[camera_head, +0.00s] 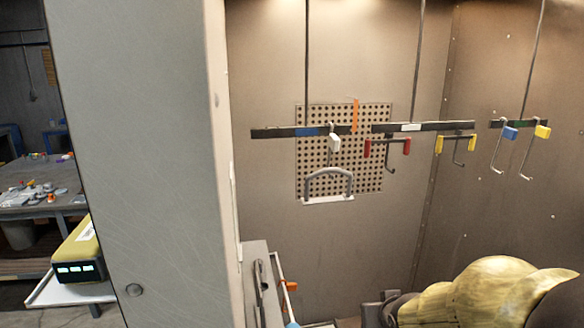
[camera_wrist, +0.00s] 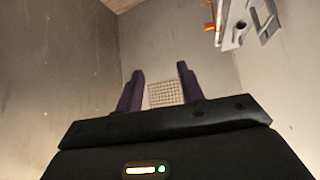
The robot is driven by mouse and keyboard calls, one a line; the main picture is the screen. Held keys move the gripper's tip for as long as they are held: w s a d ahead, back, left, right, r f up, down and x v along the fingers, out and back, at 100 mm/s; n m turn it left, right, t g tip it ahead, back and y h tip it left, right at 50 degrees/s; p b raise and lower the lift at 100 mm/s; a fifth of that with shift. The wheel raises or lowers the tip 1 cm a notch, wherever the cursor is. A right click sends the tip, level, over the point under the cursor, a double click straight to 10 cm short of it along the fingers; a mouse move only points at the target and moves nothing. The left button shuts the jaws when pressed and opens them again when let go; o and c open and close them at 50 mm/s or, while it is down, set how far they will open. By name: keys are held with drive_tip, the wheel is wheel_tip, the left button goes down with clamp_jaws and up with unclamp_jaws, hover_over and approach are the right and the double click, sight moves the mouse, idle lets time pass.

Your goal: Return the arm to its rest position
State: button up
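My gripper (camera_wrist: 160,72) shows in the wrist view with its two dark fingers spread well apart. Nothing is between the fingers, and they touch nothing that I can see. Beyond them is a perforated panel (camera_wrist: 165,93) on a plain wall. The fingers do not show clearly in the head view.
Black bars (camera_head: 285,131) hang in the booth, with hooks and coloured clips on them. A perforated panel (camera_head: 312,150) is on the back wall behind a grey handle (camera_head: 328,174). A grey wall post (camera_head: 130,150) stands left. A yellow device (camera_head: 78,247) sits on a shelf.

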drive_tip(key=s+a+f+g, duration=0.3)
drive_tip(key=s+f+g, duration=0.3)
drive_tip(key=s, duration=0.5)
drive_tip(key=shift+s+a+f+y, duration=0.2)
drive_tip(key=shift+a+f+y, duration=0.1)
drive_tip(key=shift+f, duration=0.5)
drive_tip(key=shift+c, duration=0.2)
idle(0.6)
